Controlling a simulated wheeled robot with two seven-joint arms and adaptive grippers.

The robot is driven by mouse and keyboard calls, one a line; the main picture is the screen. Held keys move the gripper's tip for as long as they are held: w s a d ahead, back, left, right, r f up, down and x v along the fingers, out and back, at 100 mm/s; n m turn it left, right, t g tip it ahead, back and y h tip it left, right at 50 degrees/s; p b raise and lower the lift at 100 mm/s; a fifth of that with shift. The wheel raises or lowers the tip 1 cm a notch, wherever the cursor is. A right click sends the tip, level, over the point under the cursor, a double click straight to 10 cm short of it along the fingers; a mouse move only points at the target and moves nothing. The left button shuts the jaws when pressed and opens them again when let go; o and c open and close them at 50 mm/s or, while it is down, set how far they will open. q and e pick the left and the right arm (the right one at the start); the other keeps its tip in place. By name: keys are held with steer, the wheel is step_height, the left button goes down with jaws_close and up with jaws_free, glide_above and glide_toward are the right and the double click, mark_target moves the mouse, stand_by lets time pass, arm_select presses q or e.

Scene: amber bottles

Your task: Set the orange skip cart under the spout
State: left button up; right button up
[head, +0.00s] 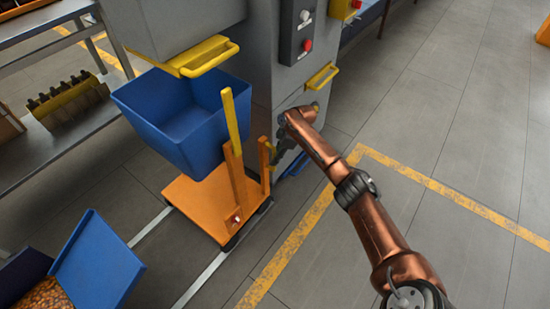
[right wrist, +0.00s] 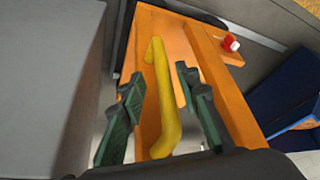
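The orange skip cart (head: 208,209) stands on the floor beside the grey machine and carries a tilted-looking blue skip (head: 170,128). A yellow bar (head: 230,120) rises at its near side between orange posts. The grey overhanging housing with a yellow lower edge (head: 185,65), perhaps the spout, is above and behind the skip; the outlet itself is hidden. My right gripper (head: 281,148) is at the cart's right side, partly hidden by an orange post. In the right wrist view its green-padded fingers (right wrist: 160,106) are apart, with a yellow bar (right wrist: 160,90) between them. My left gripper is out of view.
Yellow floor lines (head: 440,187) mark the clear floor at right. A metal bench (head: 65,145) with a yellow bottle rack (head: 68,102) is at left. A blue bin (head: 98,262) stands front left. The machine has a control panel (head: 298,28).

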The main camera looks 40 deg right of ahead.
steer(key=v, duration=1.1)
